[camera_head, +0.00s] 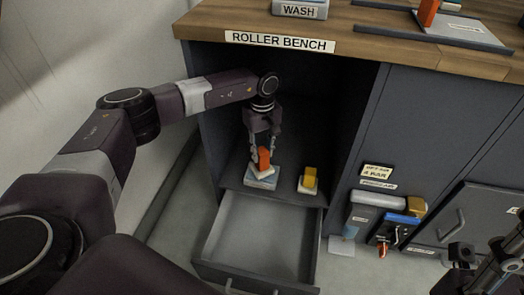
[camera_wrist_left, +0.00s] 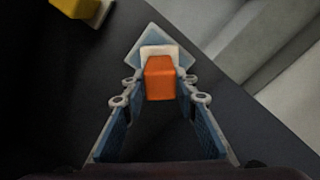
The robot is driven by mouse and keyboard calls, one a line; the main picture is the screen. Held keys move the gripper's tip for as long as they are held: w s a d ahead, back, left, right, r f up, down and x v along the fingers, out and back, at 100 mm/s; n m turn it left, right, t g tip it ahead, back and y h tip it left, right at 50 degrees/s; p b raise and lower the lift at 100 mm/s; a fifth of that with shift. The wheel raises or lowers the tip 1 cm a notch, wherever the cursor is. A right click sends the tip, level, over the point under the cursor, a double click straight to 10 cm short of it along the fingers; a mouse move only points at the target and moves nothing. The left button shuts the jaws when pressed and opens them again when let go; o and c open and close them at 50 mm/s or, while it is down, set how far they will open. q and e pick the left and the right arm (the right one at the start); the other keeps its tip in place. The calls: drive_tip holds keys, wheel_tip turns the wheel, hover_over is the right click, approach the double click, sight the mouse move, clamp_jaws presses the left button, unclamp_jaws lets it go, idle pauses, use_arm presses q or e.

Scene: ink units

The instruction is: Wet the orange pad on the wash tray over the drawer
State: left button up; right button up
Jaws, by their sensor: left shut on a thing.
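The orange pad has an orange block handle (camera_head: 264,158) on a white base. My left gripper (camera_head: 263,150) reaches down into the bench opening and is shut on this handle. In the left wrist view the handle (camera_wrist_left: 160,80) sits between the fingers (camera_wrist_left: 158,98). The white base is over a pale blue tray (camera_head: 262,184) on the dark shelf above the drawer, turned relative to it. The tray's corners (camera_wrist_left: 145,32) show around the base in the wrist view. I cannot tell whether base and tray touch. My right gripper (camera_head: 488,262) is partly in view at lower right.
A yellow-handled pad (camera_head: 309,178) stands on the shelf right of the tray. The drawer (camera_head: 262,235) below is pulled open and looks empty. The roller bench top (camera_head: 385,40) overhangs, with a WASH-labelled block (camera_head: 300,9). Cabinet panels flank the opening on the right.

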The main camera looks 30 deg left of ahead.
use_arm(q)
drive_tip(key=shift+f+b, duration=0.3)
drive_tip(key=shift+f, duration=0.2)
idle(0.4)
idle(0.9)
